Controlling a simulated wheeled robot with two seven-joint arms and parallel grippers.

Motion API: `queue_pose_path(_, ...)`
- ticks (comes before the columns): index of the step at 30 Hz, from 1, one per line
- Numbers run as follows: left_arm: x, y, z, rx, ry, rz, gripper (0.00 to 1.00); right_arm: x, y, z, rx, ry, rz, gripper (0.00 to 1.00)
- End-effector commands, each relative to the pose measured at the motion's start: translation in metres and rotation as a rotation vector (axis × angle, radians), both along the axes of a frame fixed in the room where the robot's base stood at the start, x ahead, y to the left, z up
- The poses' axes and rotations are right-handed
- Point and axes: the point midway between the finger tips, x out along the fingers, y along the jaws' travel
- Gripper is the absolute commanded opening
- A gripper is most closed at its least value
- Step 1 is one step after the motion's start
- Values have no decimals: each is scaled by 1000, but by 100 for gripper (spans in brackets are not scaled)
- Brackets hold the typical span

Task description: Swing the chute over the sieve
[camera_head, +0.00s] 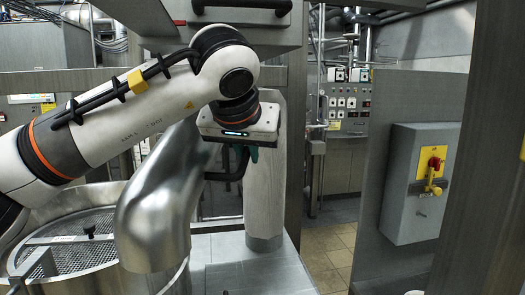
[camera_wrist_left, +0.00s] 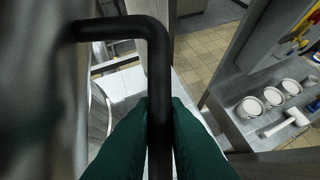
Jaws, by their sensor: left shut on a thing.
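The chute (camera_head: 160,205) is a shiny bent metal pipe in the middle left of the head view, its lower end pointing down. It also fills the left of the left wrist view (camera_wrist_left: 40,95). Its black bar handle (camera_head: 224,176) sticks out to the right. My left gripper (camera_head: 243,157) is shut on this handle; in the left wrist view its green fingers press on both sides of the handle (camera_wrist_left: 152,32). The sieve (camera_head: 75,258), a round mesh in a metal rim, is at the lower left. The chute's lower end overlaps the sieve's right side in the picture; I cannot tell whether it is above it. My right gripper is not in view.
A light upright column (camera_head: 265,190) stands just right of the handle on a metal deck (camera_head: 255,270). A grey switch box with a red and yellow knob (camera_head: 433,170) is on a panel at the right. Tiled floor (camera_head: 325,255) shows between. White cups (camera_wrist_left: 272,97) show in the left wrist view.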

Motion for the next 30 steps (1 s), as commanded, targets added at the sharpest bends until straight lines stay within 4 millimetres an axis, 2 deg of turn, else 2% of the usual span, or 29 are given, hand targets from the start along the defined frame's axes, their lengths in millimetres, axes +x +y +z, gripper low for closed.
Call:
queue_pose_path(1, -2, 8, 0, -1, 0, -29, 0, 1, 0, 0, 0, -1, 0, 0)
queue_pose_path(4, -5, 15, 0, -1, 0, -76, 0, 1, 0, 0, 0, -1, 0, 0)
queue_pose_path(14, -6, 16, 0, 1, -2, -92, 0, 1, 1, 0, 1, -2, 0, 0)
queue_pose_path(15, -6, 16, 0, 1, -2, -92, 17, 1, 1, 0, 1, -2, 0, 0)
queue_pose_path(18, -6, 16, 0, 1, -2, -92, 34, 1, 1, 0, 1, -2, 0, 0)
queue_pose_path(30, -6, 16, 0, 0, -2, -91, 34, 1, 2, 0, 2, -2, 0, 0)
